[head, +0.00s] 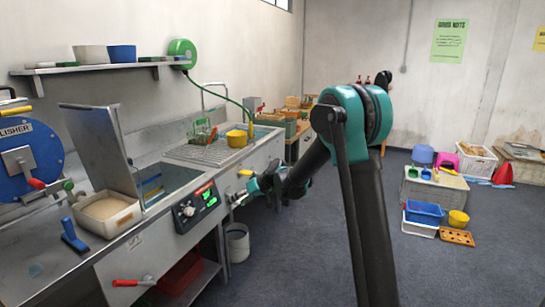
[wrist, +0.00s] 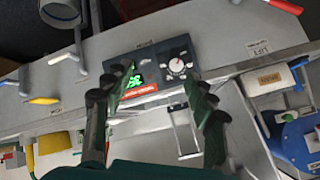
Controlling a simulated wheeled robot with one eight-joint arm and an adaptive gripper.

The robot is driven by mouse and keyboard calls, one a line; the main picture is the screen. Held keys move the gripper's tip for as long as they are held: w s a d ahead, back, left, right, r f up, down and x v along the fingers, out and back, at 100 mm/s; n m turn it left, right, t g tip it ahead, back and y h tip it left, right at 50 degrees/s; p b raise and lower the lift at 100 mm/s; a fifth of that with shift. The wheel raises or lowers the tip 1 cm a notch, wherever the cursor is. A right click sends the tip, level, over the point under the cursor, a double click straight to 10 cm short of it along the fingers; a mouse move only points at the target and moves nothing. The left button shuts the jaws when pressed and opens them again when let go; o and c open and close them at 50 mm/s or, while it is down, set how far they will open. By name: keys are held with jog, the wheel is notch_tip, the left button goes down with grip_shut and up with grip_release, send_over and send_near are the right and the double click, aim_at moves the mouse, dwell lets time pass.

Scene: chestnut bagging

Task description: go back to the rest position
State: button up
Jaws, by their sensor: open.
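My gripper (head: 238,199) is held out over the aisle, in front of the steel counter's front face. In the wrist view my gripper (wrist: 150,92) is open, with its two dark fingers wide apart and nothing between them. Beyond the fingers is the black control panel (head: 196,208) with a dial and a lit green display; it also shows in the wrist view (wrist: 150,72). Whether a finger touches the panel cannot be told. My teal and black arm hides part of the floor and the back wall.
The steel counter (head: 120,249) runs along the left, with a raised lid (head: 98,140), a bin of pale grains (head: 107,211) and a blue-handled brush (head: 73,236). A bucket (head: 238,242) stands below. Toys and tubs, including a blue tub (head: 424,213), lie at right. Carpet between is clear.

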jog(key=s+d+m+t+h, duration=0.1)
jog(key=s+d+m+h, duration=0.1)
jog(key=s+d, duration=0.75)
jog(key=s+d+m+h, duration=0.2)
jog(key=s+d, duration=0.4)
jog(key=d, duration=0.6)
jog(key=s+d+f+m+h, duration=0.1)
jog(key=s+d+f+h, duration=0.1)
jog(key=s+d, duration=0.5)
jog(key=s+d+f+m+h, duration=0.2)
jog(key=s+d+f, duration=0.2)
jog(key=s+d, duration=0.3)
jog(key=s, duration=0.4)
jog(key=shift+s+d+m+h, duration=0.3)
jog(key=shift+s+h, duration=0.05)
jog(key=shift+h, duration=0.05)
